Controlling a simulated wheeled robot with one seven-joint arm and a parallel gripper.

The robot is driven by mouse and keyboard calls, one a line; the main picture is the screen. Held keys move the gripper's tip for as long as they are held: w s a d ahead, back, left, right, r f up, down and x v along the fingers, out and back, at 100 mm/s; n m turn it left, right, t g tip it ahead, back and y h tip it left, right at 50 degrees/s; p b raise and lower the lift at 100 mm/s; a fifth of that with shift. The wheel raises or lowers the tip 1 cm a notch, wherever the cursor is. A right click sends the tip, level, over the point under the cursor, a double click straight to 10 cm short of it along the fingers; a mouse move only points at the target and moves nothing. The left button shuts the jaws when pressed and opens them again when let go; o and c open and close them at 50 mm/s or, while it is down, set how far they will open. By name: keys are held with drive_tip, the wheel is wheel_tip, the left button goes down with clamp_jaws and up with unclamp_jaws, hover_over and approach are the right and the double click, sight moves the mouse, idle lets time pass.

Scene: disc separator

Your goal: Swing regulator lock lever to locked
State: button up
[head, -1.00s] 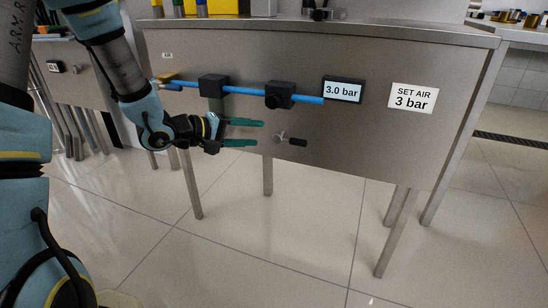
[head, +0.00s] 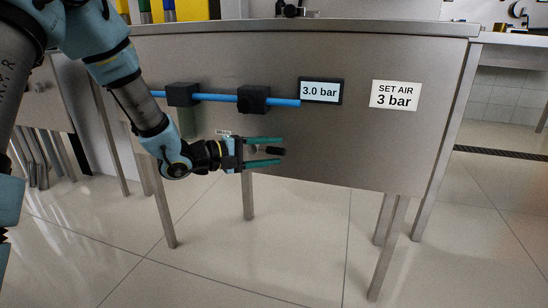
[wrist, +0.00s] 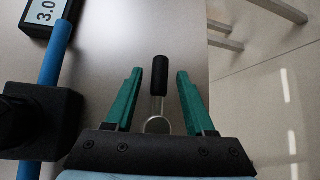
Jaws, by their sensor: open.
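The lock lever has a black grip (wrist: 160,76) on a thin metal arm that runs to a round pivot (wrist: 157,125) on the steel panel. My gripper (head: 282,151) is open. Its two green fingers (wrist: 159,90) stand on either side of the lever, with a gap on both sides and no contact seen. The black regulator block (head: 254,99) sits on the blue pipe above my gripper.
A pressure display (head: 321,91) reads 3.0 bar, and a sign (head: 395,95) says SET AIR 3 bar. The blue pipe (head: 217,97) and a second black block (head: 183,94) lie above my gripper. The panel is bare to the right of the lever.

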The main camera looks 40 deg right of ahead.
drive_tip(key=shift+s+d, duration=0.15)
drive_tip(key=shift+d, duration=0.4)
clamp_jaws()
idle(1.1)
